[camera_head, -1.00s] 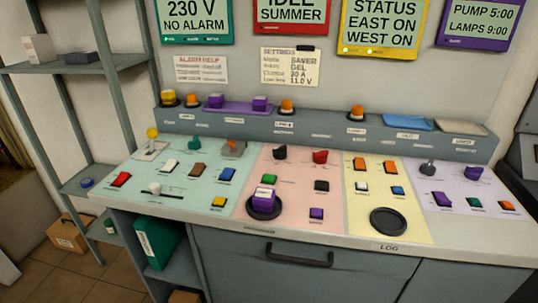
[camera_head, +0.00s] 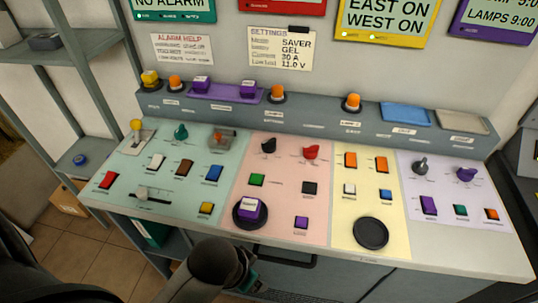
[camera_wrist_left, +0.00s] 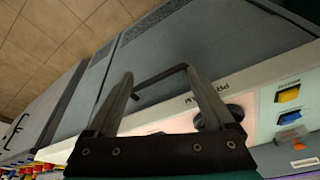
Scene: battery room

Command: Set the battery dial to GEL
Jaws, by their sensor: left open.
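The console's pink panel (camera_head: 283,222) carries a black dial (camera_head: 268,146) and a red dial (camera_head: 311,152) near its upper edge. Their labels are too small to read, so I cannot tell which is the battery dial or where it points. A settings note (camera_head: 281,55) on the wall reads SAVER, GEL, 30 A and 11.0 V. My left gripper (camera_head: 245,270) is in front of the console's front edge, well short of the dials. In the left wrist view its two fingers (camera_wrist_left: 158,73) are apart and empty. My right gripper is not seen.
A black handle (camera_wrist_left: 160,74) on the console front lies beyond my left fingers. A purple block (camera_head: 250,208) sits on a black round base, with a black disc (camera_head: 371,232) to the right. Several switches fill the panels. A grey shelf (camera_head: 85,150) stands at left.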

